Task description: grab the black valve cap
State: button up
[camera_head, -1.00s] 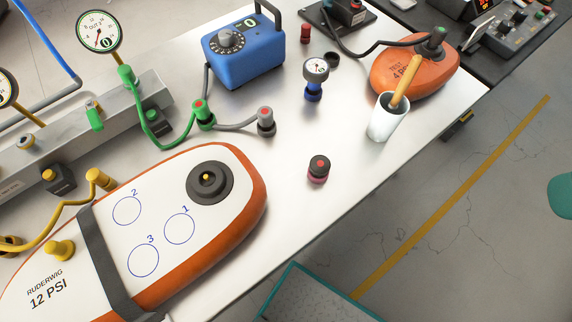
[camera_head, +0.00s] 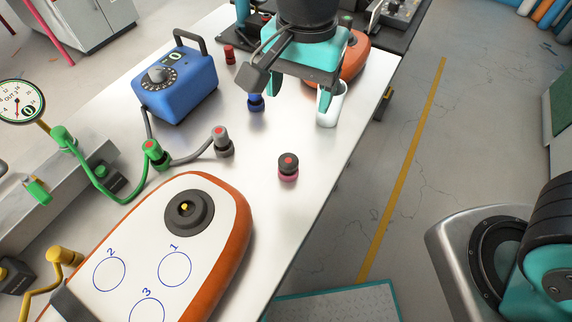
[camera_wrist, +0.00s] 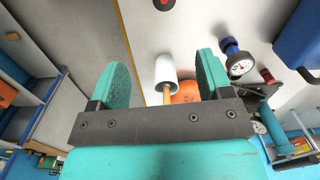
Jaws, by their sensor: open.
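My gripper (camera_head: 295,112) is open and empty, above the far part of the white table in the head view. Its two teal fingers stand apart in the wrist view (camera_wrist: 162,68), with the white cup (camera_wrist: 165,70) seen between them. A small plain black cap stood beside the blue gauge fitting one second ago; in the head view now my gripper and arm hide that spot. I cannot pick the cap out surely in the wrist view. The blue gauge fitting (camera_wrist: 237,64) shows right of the right finger.
The white cup (camera_head: 329,104) stands close to my gripper's right finger, with an orange board (camera_head: 352,66) behind it. A blue pump box (camera_head: 178,86) and a red cylinder (camera_head: 229,54) are to the left. The white-and-orange board (camera_head: 140,245) lies in front. The right table strip is bare.

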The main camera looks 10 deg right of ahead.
notch_tip(320, 180, down, 2)
jog(key=a+m, duration=0.1)
send_near(288, 160)
notch_tip(288, 160, down, 5)
jog(key=shift+w+f, duration=0.1)
jog(key=shift+w, duration=0.05)
jog(key=shift+s+a+f+p, duration=0.15)
jog(key=shift+f+p, duration=0.15)
jog(key=shift+f, duration=1.05)
jog(key=shift+s+f+p, duration=0.15)
jog(key=shift+f+p, duration=0.15)
jog(key=shift+f, duration=1.05)
jog(key=shift+c, duration=0.2)
jog(key=c, duration=1)
